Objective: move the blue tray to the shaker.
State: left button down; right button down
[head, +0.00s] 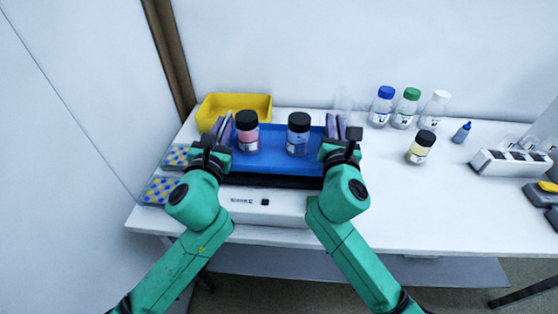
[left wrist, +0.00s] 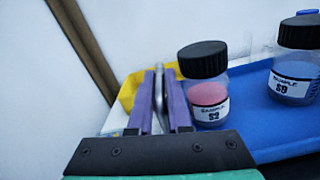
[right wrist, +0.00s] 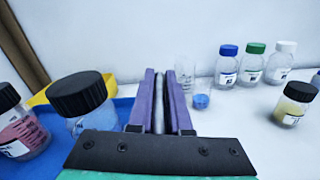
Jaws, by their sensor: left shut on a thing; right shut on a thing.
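The blue tray (head: 272,158) is over the white shaker (head: 262,203) with its black top (head: 270,181); I cannot tell whether it touches the top. Two black-capped jars stand on the tray: one with pink contents (head: 247,136), one with blue contents (head: 298,138). My left gripper (head: 223,128) is shut on the tray's left end, and its purple fingers (left wrist: 162,103) pinch a grey handle in the left wrist view. My right gripper (head: 336,128) is shut on the right end, also around a grey handle in the right wrist view (right wrist: 160,104).
A yellow bin (head: 233,103) stands behind the tray at left. Blue-and-yellow patterned pads (head: 160,190) lie left of the shaker. Bottles with blue (head: 385,92), green and white caps stand at back right, near a yellow-content jar (head: 420,150). A white rack (head: 508,162) sits far right.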

pick_arm(q)
jog(key=shift+f+b, duration=0.4)
jog(key=shift+f, duration=0.35)
pick_arm(e)
jog(key=shift+f, duration=0.7)
pick_arm(q)
jog(key=c, duration=0.8)
grip_release()
jog(key=shift+c, duration=0.2)
pick_arm(e)
jog(key=c, duration=0.8)
grip_release()
jog(key=shift+c, duration=0.2)
pick_arm(q)
jog(key=shift+r, duration=0.15)
pick_arm(e)
jog(key=shift+r, duration=0.1)
jog(key=shift+s, duration=0.1)
pick_arm(q)
jog(key=s+a, duration=0.1)
jog(key=s, duration=1.1)
jog(key=shift+a, duration=0.25)
pick_arm(e)
jog(key=s+a, duration=0.1)
jog(key=s, duration=1.1)
jog(key=shift+a, duration=0.3)
